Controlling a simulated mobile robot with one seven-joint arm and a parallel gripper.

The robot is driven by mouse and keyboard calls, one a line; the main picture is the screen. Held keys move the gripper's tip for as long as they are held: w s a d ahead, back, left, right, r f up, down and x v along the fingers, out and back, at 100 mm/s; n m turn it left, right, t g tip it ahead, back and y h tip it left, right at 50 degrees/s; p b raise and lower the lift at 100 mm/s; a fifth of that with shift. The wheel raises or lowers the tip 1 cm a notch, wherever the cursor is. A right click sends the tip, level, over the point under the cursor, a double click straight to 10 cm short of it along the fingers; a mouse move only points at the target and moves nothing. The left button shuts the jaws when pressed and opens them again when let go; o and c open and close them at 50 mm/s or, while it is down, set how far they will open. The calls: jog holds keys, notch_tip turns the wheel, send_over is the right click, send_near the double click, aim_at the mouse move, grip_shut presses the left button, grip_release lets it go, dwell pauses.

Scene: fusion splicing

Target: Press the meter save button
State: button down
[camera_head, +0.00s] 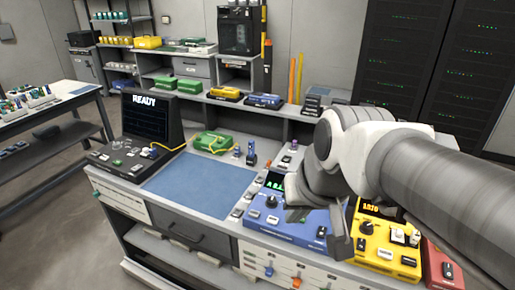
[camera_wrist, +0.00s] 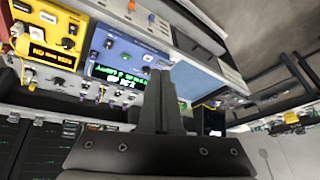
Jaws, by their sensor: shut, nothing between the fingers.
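Two meter-like devices sit side by side on the workbench: a blue one (camera_head: 282,228) with a green display and a yellow one (camera_head: 370,248) with an orange display. I cannot tell which carries the save button. In the wrist view, turned about, the blue one (camera_wrist: 128,50) and the yellow one (camera_wrist: 45,25) show their knobs and small buttons. My gripper (camera_head: 341,244) is shut and empty, over the right part of the blue device in the head view, hiding some of it. In the wrist view its closed fingers (camera_wrist: 161,75) stand in front of the blue device; contact is not clear.
A red device (camera_head: 445,268) stands right of the yellow one. A blue mat (camera_head: 195,184) lies to the left, largely clear. Beyond it are a black unit reading READY (camera_head: 150,120) and a green case (camera_head: 212,141) with yellow cable. Small upright parts (camera_head: 251,152) stand behind the blue device.

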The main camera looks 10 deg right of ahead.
jog(key=w+d+f+m+y+p, duration=0.1)
jog(key=w+f+m+y, duration=0.1)
jog(key=w+f+m, duration=0.35)
jog(key=w+d+f+m+y, duration=0.1)
jog(key=w+f+m, duration=0.15)
jog(key=w, duration=0.65)
jog(key=w+d+f+m+t+y, duration=0.1)
jog(key=w+d+f+m+t, duration=0.1)
jog(key=w+d+f+m, duration=0.7)
jog(key=shift+w+d+f+m+y+p, duration=0.3)
jog(key=shift+d+m+y+p, duration=0.15)
jog(key=shift+d+m, duration=0.45)
jog(key=shift+f, duration=0.1)
notch_tip(320, 180, down, 8)
jog(key=b, duration=0.6)
jog(key=shift+r, duration=0.2)
jog(key=shift+f+b, duration=0.5)
jog(key=shift+b, duration=0.1)
jog(key=shift+f, duration=0.15)
jog(key=shift+f+b, duration=0.25)
jog(key=shift+b, duration=0.3)
